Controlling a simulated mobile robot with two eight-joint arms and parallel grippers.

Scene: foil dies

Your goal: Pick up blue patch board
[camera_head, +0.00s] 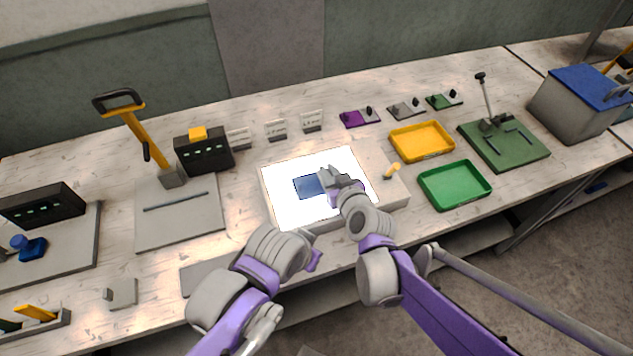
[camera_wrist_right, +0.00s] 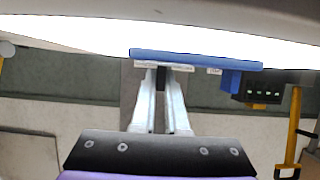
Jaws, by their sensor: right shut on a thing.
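The blue patch board (camera_head: 308,187) is a flat dark blue rectangle over the bright white lit panel (camera_head: 280,205) in the head view. My right gripper (camera_head: 330,177) is at its right side. In the right wrist view the blue board (camera_wrist_right: 200,56) lies across the tips of my right gripper (camera_wrist_right: 161,75), whose fingers are shut on it. A blue block hangs below the board's right end there. How far the board is off the panel is hard to tell. My left gripper (camera_head: 312,258) is near the table's front edge, away from the board; its fingers are not clear.
A yellow tray (camera_head: 421,141) and a green tray (camera_head: 455,186) lie right of the panel. A yellow-handled press (camera_head: 150,140) on a grey plate stands left. Small white cards and purple, grey and green pieces line the back. A grey bin with a blue lid (camera_head: 580,100) is far right.

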